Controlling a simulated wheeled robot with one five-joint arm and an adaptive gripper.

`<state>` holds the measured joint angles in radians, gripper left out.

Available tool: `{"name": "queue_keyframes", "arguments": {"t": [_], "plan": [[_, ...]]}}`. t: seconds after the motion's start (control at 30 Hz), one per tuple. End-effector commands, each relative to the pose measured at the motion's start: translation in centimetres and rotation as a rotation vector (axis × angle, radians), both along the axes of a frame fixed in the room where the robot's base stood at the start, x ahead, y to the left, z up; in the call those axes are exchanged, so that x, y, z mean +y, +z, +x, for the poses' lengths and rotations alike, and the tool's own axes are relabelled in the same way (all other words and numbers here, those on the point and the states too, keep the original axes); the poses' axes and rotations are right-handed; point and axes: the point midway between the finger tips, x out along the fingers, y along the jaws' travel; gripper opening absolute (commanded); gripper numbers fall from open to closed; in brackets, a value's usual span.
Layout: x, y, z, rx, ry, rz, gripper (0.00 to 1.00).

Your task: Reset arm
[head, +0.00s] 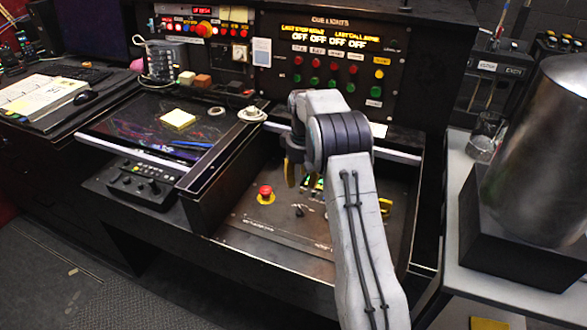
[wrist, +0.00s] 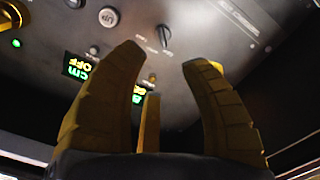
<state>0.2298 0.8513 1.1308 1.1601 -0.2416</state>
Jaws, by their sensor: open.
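In the head view my arm reaches forward and bends down over the recessed panel (head: 235,235). Parts of the yellow fingers show to either side of the arm, and the rest is hidden behind it. Beyond the fingers, the wrist view shows a black rotary knob (wrist: 164,36), a round labelled button (wrist: 109,17) and a small green-lit display (wrist: 77,66). I cannot tell whether the fingers touch the panel.
A red mushroom button (head: 265,193) stands on the panel left of my arm. A raised dark partition (head: 225,157) borders the recess. An upright panel (head: 330,62) with coloured buttons rises behind. A metal cylinder (head: 540,150) on a black base stands at the right.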

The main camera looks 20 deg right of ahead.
Motion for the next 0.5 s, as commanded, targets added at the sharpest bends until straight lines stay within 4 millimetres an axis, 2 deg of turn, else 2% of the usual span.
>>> {"name": "queue_keyframes", "arguments": {"t": [0.23, 0.33, 0.43, 0.5], "plan": [[0.0, 0.0, 0.0, -0.001, -0.016, 0.0, 0.41], [-0.2, 0.0, 1.0, -0.043, -0.076, -0.009, 0.41], [0.2, -2.3, -0.8, 0.005, -0.119, 0.001, 0.41], [0.7, -4.1, -2.8, 0.057, -0.14, 0.009, 0.41]]}}
